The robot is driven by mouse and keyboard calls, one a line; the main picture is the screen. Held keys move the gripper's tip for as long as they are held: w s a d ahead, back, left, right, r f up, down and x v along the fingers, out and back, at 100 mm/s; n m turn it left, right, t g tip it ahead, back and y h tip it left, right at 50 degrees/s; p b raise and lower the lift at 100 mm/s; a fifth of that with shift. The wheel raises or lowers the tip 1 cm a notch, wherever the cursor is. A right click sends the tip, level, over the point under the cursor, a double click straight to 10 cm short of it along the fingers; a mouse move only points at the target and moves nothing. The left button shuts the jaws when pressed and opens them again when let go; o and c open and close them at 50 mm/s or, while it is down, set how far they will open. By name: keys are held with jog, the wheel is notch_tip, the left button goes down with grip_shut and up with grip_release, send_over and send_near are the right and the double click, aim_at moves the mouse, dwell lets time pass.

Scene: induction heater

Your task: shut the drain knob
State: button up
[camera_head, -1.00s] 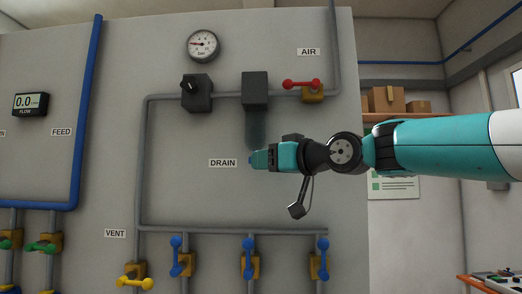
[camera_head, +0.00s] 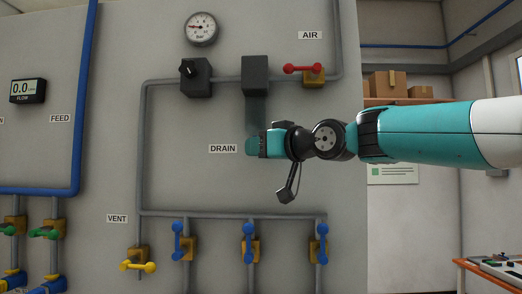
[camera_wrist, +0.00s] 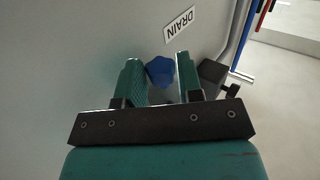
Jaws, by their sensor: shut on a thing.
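The drain knob (camera_wrist: 159,70) is a blue lobed knob on the grey panel, below the DRAIN label in the wrist view. It sits between the two green fingers of my gripper (camera_wrist: 158,66), which is shut on it. In the head view my gripper (camera_head: 254,146) is against the panel, just right of the DRAIN label (camera_head: 223,149). The knob is hidden behind the fingers there.
A black box (camera_head: 255,74) with a translucent tube stands above my gripper. A red air valve (camera_head: 303,69) is at upper right. Blue-handled valves (camera_head: 248,243) and a yellow vent valve (camera_head: 138,266) line the bottom. A pressure gauge (camera_head: 201,28) is at the top.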

jog(key=shift+s+a+m+t+h+b, duration=0.2)
jog(key=shift+m+t+h+b, duration=0.5)
jog(key=shift+m+t+h, duration=0.8)
jog(key=shift+s+a+m+t+h+b, duration=0.15)
jog(key=shift+m+t+h+b, duration=0.8)
jog(key=shift+h, duration=0.95)
jog(key=shift+w+m+p, duration=0.1)
jog(key=shift+m+p, duration=0.15)
jog(key=shift+p, duration=0.05)
jog(key=o, duration=0.6)
jog(key=shift+o, duration=0.2)
jog(key=b+v, duration=0.7)
jog(key=v, duration=1)
jog(key=shift+s, duration=0.25)
